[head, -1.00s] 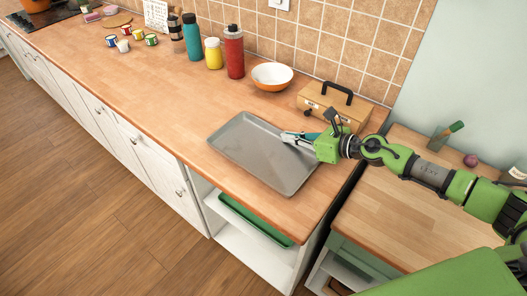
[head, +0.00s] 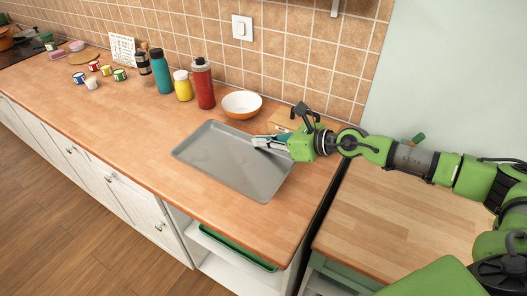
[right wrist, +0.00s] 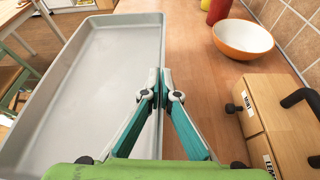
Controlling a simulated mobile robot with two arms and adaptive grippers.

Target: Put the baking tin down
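The baking tin (head: 225,165) is a shallow grey rectangular tray over the wooden counter, near its right end. It looks level, but I cannot tell whether its underside touches the counter. My right gripper (head: 262,143) is at the tin's right-hand rim. In the right wrist view, the tin (right wrist: 100,90) fills the left side, and the fingertips of my right gripper (right wrist: 163,84) are closed together on its rim, one finger inside and one outside. My left gripper is not in view.
A wooden box (right wrist: 282,120) with a dark handle stands close right of the gripper. A white-and-orange bowl (head: 242,105), red bottle (head: 201,84), yellow bottle (head: 182,86) and blue bottle (head: 161,72) stand behind. The counter (head: 130,125) left of the tin is clear.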

